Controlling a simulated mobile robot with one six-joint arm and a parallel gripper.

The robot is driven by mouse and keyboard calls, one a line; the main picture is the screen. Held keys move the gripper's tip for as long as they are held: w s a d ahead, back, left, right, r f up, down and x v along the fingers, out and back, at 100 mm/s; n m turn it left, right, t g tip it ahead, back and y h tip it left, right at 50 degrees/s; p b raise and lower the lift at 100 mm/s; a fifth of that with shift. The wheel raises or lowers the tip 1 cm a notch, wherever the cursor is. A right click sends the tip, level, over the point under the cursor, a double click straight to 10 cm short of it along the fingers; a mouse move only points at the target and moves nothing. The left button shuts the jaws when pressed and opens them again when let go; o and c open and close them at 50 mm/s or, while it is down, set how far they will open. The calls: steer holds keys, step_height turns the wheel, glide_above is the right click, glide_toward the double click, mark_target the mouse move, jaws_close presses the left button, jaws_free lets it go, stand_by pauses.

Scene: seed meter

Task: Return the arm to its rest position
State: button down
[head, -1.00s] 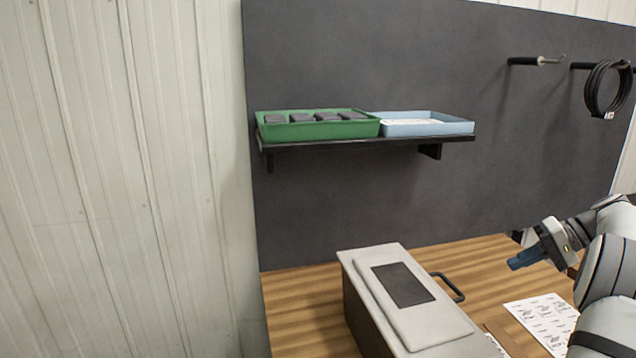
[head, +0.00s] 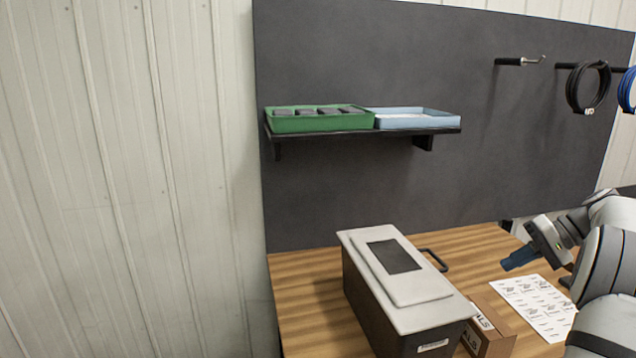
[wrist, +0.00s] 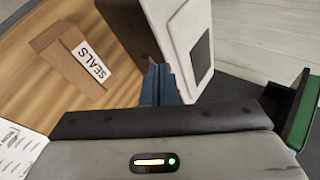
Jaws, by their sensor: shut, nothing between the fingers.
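My gripper (head: 519,259) is at the right of the head view, above the wooden bench (head: 305,300). Its blue fingers are together, with nothing between them. In the wrist view the shut fingers (wrist: 160,84) point toward the grey-lidded box. My arm comes in from the right edge of the head view, bent, and the gripper hangs clear of the bench objects.
A dark box with a grey lid (head: 425,287) stands on the bench, beside a cardboard SEALS box (head: 490,335) and a printed sheet (head: 537,305). A wall shelf (head: 350,134) holds a green tray (head: 320,123) and a blue tray (head: 440,120). Cables (head: 588,88) hang at right.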

steer(key=s+a+r+g+h, duration=0.1)
steer(key=s+a+h, duration=0.3)
steer(key=a, duration=0.6)
steer(key=s+a+h, duration=0.2)
steer(key=s+a, duration=0.4)
steer(key=a, duration=0.4)
steer(key=s+a+f+n+t+h, duration=0.1)
steer(key=s+a+f, duration=0.2)
steer(key=s, duration=0.5)
steer(key=s+a+f+t+h, duration=0.1)
steer(key=s+a+f, duration=0.3)
steer(key=s, duration=0.4)
steer(key=shift+a+n+h, duration=0.2)
steer(key=shift+n+h, duration=0.2)
steer(key=shift+h, duration=0.4)
steer(key=shift+s, duration=0.1)
